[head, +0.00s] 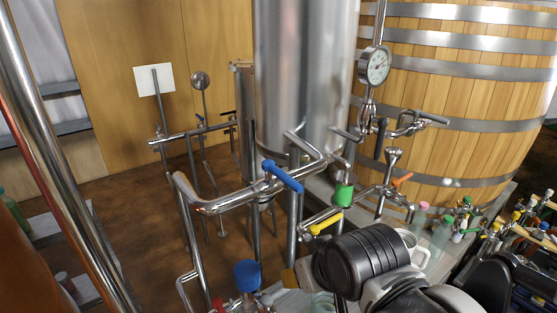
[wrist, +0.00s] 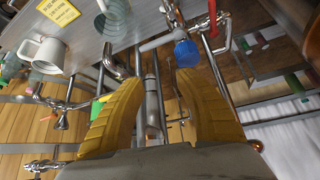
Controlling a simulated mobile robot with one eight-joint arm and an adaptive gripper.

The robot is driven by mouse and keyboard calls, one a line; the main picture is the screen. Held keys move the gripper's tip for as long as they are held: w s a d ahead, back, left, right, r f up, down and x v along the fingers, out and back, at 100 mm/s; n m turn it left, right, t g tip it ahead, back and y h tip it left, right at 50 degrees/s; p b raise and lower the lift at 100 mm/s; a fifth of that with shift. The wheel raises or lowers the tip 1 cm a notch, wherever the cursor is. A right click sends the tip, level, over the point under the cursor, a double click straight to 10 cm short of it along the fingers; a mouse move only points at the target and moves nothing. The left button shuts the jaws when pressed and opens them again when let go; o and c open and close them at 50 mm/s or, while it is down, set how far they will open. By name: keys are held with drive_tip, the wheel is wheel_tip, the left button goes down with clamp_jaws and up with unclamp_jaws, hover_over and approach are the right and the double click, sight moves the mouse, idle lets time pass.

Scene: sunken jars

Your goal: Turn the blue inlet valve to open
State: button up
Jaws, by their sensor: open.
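In the head view a blue lever handle (head: 283,177) sits on a bent steel pipe in front of the large steel tank. A separate blue round knob (head: 247,275) stands lower, near the bottom edge. I cannot tell from the pictures which one is the inlet valve. In the wrist view a blue round knob (wrist: 187,53) shows beyond the fingertips, slightly right of centre. My gripper (wrist: 160,84) is open, with its two yellow fingers apart. A steel pipe shows in the gap between them, and no held object is visible.
A yellow handle (head: 325,223), a green cup-like part (head: 343,194) and an orange handle (head: 402,179) crowd the pipework. A white mug (wrist: 44,54) is on the upper left in the wrist view. A pressure gauge (head: 375,65) stands by the wooden barrel (head: 460,95).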

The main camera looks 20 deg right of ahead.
wheel_tip(320, 180, up, 31)
drive_tip(key=w+g+p, duration=0.1)
drive_tip(key=w+p, duration=0.1)
drive_tip(key=p, duration=2.8)
drive_tip(key=n+g+p, duration=0.1)
drive_tip(key=n+g, duration=0.2)
drive_tip(key=g, duration=0.3)
hover_over(289, 177)
wheel_tip(289, 177, down, 7)
drive_tip(key=shift+w+f, duration=0.2)
drive_tip(key=shift+f, duration=0.4)
drive_tip(key=shift+s+f+b, duration=0.1)
drive_tip(key=shift+f+b, duration=2.85)
drive_tip(key=shift+f, duration=0.8)
